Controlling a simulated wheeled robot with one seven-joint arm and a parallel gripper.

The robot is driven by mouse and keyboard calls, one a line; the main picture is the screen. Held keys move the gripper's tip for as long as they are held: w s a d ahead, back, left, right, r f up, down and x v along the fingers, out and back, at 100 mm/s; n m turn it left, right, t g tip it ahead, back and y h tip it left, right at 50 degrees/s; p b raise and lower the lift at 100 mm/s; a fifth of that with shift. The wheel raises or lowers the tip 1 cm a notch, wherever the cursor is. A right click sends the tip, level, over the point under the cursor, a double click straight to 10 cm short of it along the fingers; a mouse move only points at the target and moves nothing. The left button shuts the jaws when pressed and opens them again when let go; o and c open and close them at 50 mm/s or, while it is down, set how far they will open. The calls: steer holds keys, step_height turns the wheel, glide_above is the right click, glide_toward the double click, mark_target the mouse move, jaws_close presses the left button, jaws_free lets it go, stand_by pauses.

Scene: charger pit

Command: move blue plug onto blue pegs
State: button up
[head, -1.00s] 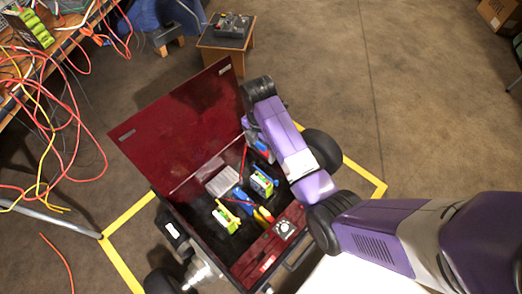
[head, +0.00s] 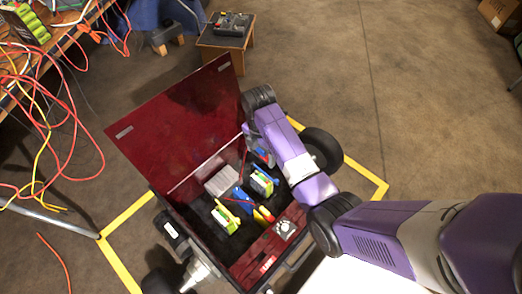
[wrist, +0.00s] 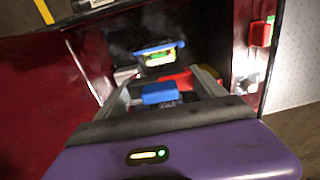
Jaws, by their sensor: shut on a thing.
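My gripper (head: 261,158) reaches down into the open red box from its back right side. In the wrist view its fingers (wrist: 166,82) are closed around a small blue plug (wrist: 159,94), with a dark part below it. A red piece shows just beyond the plug. A green and white battery unit with a blue top (wrist: 158,50) is ahead of the fingers and apart from them; in the head view it is in the box (head: 262,183). I cannot single out the blue pegs. The held plug is largely hidden in the head view.
The red box (head: 249,262) has its lid (head: 170,115) raised at the back left. Inside are a grey block (head: 222,181), a green unit with a yellow top (head: 226,215), and blue, yellow and red handles.

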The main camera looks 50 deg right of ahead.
steer(key=shift+f+b, duration=2.2)
steer(key=shift+f, duration=2.45)
steer(key=shift+a, duration=0.2)
steer(key=shift+a+r+p, duration=0.1)
steer(key=shift+a+p, duration=0.6)
steer(key=shift+a, duration=0.3)
steer(key=p, duration=0.3)
glide_above(243, 195)
steer(key=shift+a+f, duration=0.15)
steer(key=shift+f, duration=0.1)
steer(key=shift+f+b, duration=1.1)
steer(key=shift+f, duration=0.25)
steer(key=shift+f+b, duration=0.95)
steer(key=shift+f, duration=0.6)
steer(key=o, duration=1.3)
